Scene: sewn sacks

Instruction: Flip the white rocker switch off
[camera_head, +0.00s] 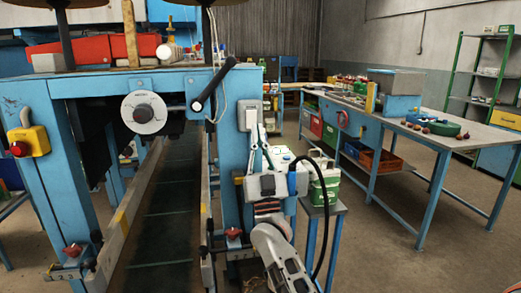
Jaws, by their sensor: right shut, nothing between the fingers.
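The white rocker switch (250,116) sits on a small light plate on the front face of a blue machine post, right of centre. Which way the rocker is tilted is too small to tell. My right gripper (259,131) reaches up from below, with its fingertips just under and slightly right of the switch, overlapping its lower edge in this view. I cannot tell whether they touch it. The gripper is shut and empty. My left gripper is not in view.
A black lever (213,88) sticks out left of the switch, and a round grey dial (144,112) is further left. A yellow box with a red button (28,142) is at far left. A green-and-white container (325,180) stands behind my right arm. A blue workbench (420,140) is at right.

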